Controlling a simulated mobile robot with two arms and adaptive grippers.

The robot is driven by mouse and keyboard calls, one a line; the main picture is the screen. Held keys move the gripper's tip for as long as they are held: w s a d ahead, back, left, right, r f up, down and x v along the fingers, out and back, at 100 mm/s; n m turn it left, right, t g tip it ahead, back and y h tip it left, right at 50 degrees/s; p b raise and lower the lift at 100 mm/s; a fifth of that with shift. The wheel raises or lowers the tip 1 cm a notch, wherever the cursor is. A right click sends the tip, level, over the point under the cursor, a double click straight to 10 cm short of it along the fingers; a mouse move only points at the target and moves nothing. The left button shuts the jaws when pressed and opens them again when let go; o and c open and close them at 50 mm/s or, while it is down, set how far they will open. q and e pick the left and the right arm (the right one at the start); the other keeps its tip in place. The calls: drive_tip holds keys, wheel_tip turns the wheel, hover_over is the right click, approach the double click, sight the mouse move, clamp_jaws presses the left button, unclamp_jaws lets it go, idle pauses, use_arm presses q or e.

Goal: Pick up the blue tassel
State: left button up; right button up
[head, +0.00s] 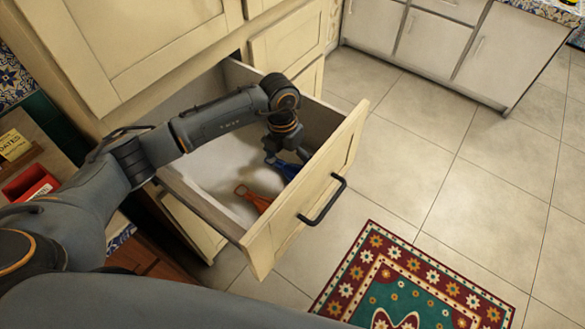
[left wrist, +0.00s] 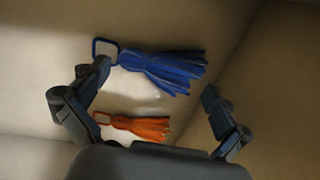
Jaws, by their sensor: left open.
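The blue tassel (head: 289,170) lies on the floor of an open drawer (head: 217,160), partly hidden by my left gripper in the head view. In the left wrist view the blue tassel (left wrist: 160,67) lies across the picture, its square loop at the left and its fringe to the right. My left gripper (head: 288,155) is inside the drawer, above the tassel. It is open and empty, and in the left wrist view its fingers (left wrist: 157,82) stand apart, the left fingertip close to the loop. I cannot tell whether they touch. My right gripper is not in view.
An orange tassel (head: 254,198) lies in the drawer beside the blue one, nearer the wrist in the left wrist view (left wrist: 141,126). The drawer front with a dark handle (head: 323,201) and the drawer walls enclose the gripper. A patterned rug (head: 410,285) lies on the tiled floor.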

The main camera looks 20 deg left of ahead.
sight(289, 167)
use_arm(q)
drive_tip(key=shift+f, duration=0.65)
drive_tip(key=c, duration=0.7)
drive_tip(key=shift+r, duration=0.1)
wheel_tip(289, 167, up, 10)
drive_tip(key=shift+f+b, duration=0.1)
drive_tip(key=shift+b, duration=0.4)
